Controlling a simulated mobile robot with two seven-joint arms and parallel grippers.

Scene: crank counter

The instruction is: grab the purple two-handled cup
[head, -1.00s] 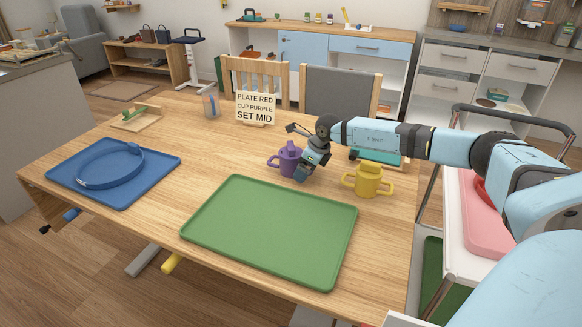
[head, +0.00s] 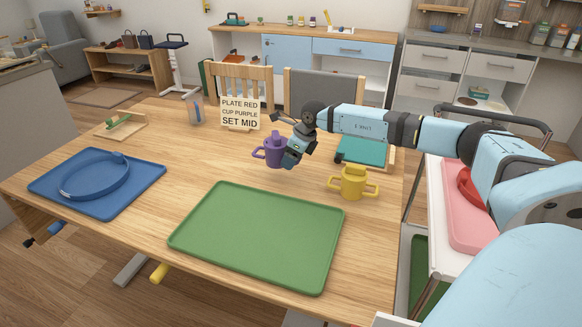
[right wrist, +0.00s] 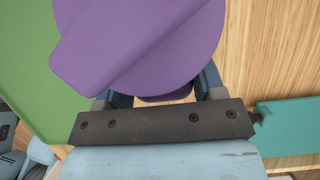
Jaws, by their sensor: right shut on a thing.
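The purple two-handled cup (head: 272,153) is upright beyond the far edge of the green tray in the head view. Its left handle shows; its right side is covered by my right gripper (head: 288,156). My right gripper is shut on the cup and appears to hold it a little above the table. In the right wrist view the purple cup (right wrist: 150,45) fills the upper middle, between the fingers, which are mostly hidden behind it. My left gripper is not in view.
A yellow two-handled cup (head: 353,184) stands to the right, close to the green tray (head: 255,235). A blue tray (head: 145,172) with a blue ring is at the left. A sign (head: 240,114) reads "PLATE RED CUP PURPLE SET MID". A teal thing (head: 362,151) lies behind the yellow cup.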

